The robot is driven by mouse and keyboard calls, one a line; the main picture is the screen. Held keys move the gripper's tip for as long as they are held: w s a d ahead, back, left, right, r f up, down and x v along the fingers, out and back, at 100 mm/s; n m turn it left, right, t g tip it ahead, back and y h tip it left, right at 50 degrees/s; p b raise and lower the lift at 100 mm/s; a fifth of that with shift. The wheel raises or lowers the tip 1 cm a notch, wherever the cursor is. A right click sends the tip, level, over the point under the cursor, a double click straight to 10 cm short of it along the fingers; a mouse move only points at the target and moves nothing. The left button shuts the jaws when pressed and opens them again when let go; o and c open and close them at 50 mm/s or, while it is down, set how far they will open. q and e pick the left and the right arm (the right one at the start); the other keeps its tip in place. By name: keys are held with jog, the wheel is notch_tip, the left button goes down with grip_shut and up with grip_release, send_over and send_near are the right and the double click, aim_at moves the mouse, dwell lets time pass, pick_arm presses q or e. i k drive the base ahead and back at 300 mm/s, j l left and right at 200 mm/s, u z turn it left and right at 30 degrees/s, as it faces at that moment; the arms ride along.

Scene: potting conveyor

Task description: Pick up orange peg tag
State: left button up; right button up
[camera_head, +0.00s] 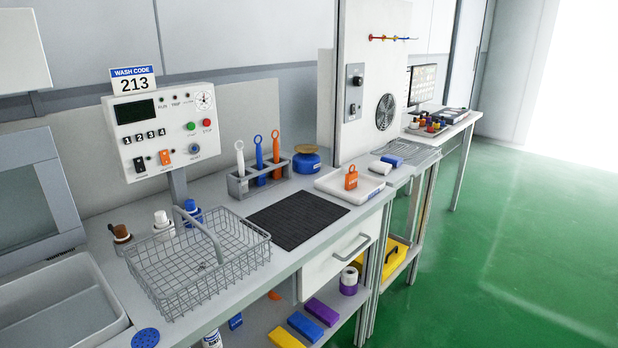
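An orange tag-like piece (351,181) with a loop on top stands upright on a white tray (335,184) on the counter, right of the dark mat. Another orange piece, a ring-topped stick (276,152), stands upright in a grey rack (239,190) beside a blue one (259,158) and a white one (240,160). I cannot tell for certain which orange piece is the peg tag. Neither of my grippers is in view.
A wire basket (262,252) with a raised handle stands in front of the rack. A dark ribbed mat (298,218) is bare. A control box (163,130) rises behind the bottles. A blue round container (306,161) stands behind the tray. Green floor (480,250) is clear on the right.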

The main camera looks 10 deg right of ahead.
aim_at(351, 176)
jog(key=i+l+u, duration=0.2)
jog(key=l+u, duration=0.15)
jog(key=l, duration=0.2)
jog(key=i+l+u, duration=0.2)
jog(key=l+u, duration=0.25)
jog(key=l, duration=0.75)
jog(key=i+l, duration=0.1)
jog(key=l, duration=0.55)
jog(key=i+l+u, duration=0.1)
jog(key=l, duration=1.15)
jog(key=i, duration=0.05)
